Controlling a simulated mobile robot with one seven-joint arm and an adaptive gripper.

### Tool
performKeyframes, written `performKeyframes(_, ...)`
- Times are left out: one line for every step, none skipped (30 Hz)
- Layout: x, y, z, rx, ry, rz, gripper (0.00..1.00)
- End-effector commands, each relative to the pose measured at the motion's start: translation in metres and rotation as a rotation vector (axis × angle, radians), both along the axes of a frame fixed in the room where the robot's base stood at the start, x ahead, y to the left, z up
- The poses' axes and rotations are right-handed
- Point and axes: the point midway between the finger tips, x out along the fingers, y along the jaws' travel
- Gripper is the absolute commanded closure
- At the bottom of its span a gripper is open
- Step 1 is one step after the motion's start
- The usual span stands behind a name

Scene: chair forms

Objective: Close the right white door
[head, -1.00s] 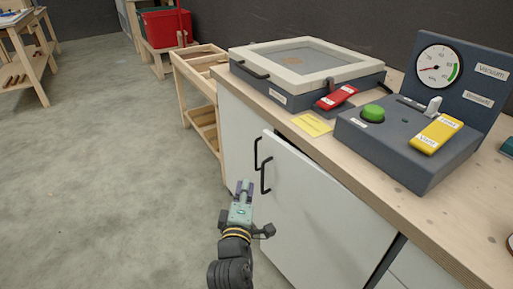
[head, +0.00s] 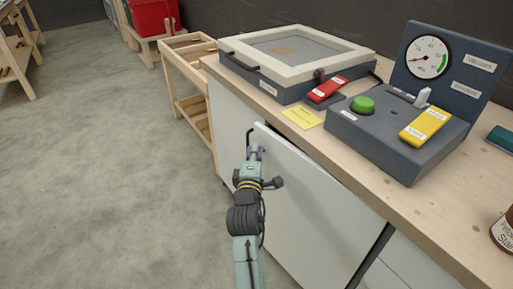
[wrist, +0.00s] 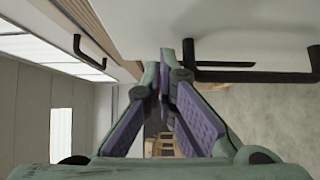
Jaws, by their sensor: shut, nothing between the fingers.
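The right white door (head: 315,205) is on the front of the wooden-topped cabinet and stands slightly ajar, with its left edge out from the cabinet front. In the wrist view the white door (wrist: 240,18) fills the top right, with its black bar handle (wrist: 255,76) close beside the fingertips. My gripper (head: 255,150) is at the door's upper left edge, over the handle area, and hides most of that handle in the head view. In the wrist view my gripper (wrist: 166,62) has its fingertips together with nothing between them. I cannot tell whether they touch the door.
The countertop (head: 410,205) carries a framed vacuum bed (head: 300,60) and a control box (head: 395,135). A wooden rack (head: 190,85) stands behind. The floor at left is clear.

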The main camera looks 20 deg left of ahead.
Motion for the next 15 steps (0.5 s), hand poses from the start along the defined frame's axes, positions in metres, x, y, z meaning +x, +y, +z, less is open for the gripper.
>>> performKeyframes(0.0028,-0.0015,0.0007,0.001,0.000,0.000,1.00)
performKeyframes(0.0040,-0.0022,0.0004,0.000,0.000,0.000,1.00)
performKeyframes(0.0051,-0.0029,-0.0001,-0.001,0.001,0.000,1.00)
performKeyframes(0.0056,-0.0034,-0.0003,-0.001,0.001,0.000,1.00)
performKeyframes(0.0060,-0.0036,-0.0005,-0.001,0.001,0.000,1.00)
performKeyframes(0.0062,-0.0038,-0.0006,0.000,0.001,0.001,1.00)
performKeyframes(0.0062,-0.0038,-0.0007,0.000,0.001,0.001,1.00)
performKeyframes(0.0062,-0.0038,-0.0008,0.000,0.001,0.001,1.00)
performKeyframes(0.0061,-0.0037,-0.0008,0.000,0.001,0.001,1.00)
performKeyframes(0.0060,-0.0037,-0.0008,0.000,0.001,0.001,1.00)
performKeyframes(0.0060,-0.0037,-0.0007,0.000,0.001,0.001,1.00)
performKeyframes(0.0060,-0.0037,-0.0007,0.000,0.001,0.001,1.00)
performKeyframes(0.0061,-0.0038,-0.0007,0.000,0.001,0.000,1.00)
performKeyframes(0.0068,-0.0041,-0.0008,0.000,0.001,-0.002,1.00)
performKeyframes(0.0095,-0.0055,-0.0012,0.000,0.001,-0.009,1.00)
